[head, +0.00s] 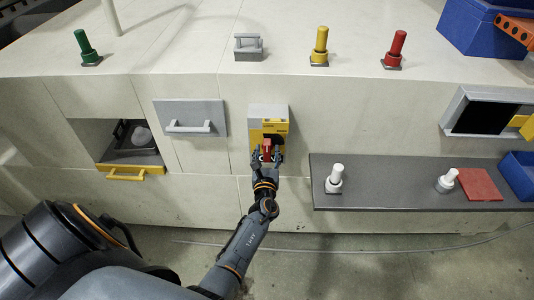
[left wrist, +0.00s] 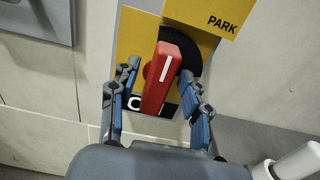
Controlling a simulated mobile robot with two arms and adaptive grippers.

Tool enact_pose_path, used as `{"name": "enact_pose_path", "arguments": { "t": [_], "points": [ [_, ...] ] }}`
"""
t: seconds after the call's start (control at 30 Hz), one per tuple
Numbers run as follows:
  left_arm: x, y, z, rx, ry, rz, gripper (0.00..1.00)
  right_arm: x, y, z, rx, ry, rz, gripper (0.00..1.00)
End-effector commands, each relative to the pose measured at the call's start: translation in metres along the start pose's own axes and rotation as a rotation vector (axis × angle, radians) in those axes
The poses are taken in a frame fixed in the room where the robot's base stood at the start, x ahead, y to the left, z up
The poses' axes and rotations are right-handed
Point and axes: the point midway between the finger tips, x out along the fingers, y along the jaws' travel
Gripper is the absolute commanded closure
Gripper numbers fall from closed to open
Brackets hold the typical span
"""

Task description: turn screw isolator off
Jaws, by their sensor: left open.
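The screw isolator (head: 268,115) is a grey box with a yellow face on the front of the bench. Its red handle (left wrist: 165,78) carries a white line and stands close to upright, its top leaning slightly right in the left wrist view. A yellow plate marked PARK (left wrist: 215,14) is above it. A black curved area lies behind the handle. My left gripper (head: 267,156) is at the isolator. In the left wrist view its two fingers (left wrist: 160,98) are open, one on each side of the handle's lower part. Contact is not clear. My right gripper is not in view.
A grey shelf (head: 388,173) with white knobs juts out to the right of the isolator. A grey drawer front (head: 192,119) and an open yellow-handled drawer (head: 130,170) are on the left. Green, yellow and red posts stand on the bench top (head: 210,53).

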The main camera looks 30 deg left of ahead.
Motion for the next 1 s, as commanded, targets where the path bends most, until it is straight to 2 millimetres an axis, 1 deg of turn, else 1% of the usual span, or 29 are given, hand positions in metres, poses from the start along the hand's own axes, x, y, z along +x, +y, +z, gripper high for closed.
{"name": "enact_pose_path", "arguments": {
  "t": [0.03,0.07,0.1,0.17,0.2,0.27,0.3,0.5,0.67,0.87,1.0],
  "points": [
    [0.000,0.000,0.000,0.000,0.000,0.000,0.53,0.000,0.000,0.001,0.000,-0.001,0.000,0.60],
    [0.000,0.000,0.000,0.000,0.000,0.000,0.57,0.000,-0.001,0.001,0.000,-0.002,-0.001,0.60],
    [0.000,0.000,0.000,0.000,0.000,0.000,0.65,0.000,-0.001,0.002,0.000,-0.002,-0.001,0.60],
    [0.000,0.000,0.000,0.000,0.000,0.000,0.77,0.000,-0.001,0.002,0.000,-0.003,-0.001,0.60],
    [0.000,0.000,0.000,0.000,0.000,0.000,0.85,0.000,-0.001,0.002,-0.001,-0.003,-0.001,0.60],
    [0.000,0.000,0.000,0.000,0.000,0.000,0.98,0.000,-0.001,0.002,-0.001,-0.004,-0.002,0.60],
    [0.000,0.000,0.000,0.000,0.000,0.000,1.00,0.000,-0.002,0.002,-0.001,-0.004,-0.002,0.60],
    [0.000,0.000,0.000,-0.008,0.000,0.000,1.00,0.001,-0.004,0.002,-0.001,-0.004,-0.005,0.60],
    [0.000,0.001,-0.001,-0.047,-0.001,0.000,1.00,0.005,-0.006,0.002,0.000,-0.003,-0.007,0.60],
    [0.000,0.002,-0.003,-0.162,-0.001,-0.001,1.00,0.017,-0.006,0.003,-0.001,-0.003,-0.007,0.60],
    [-0.001,0.002,-0.004,-0.280,-0.001,-0.002,1.00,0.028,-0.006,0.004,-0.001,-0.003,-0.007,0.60]
  ]
}}
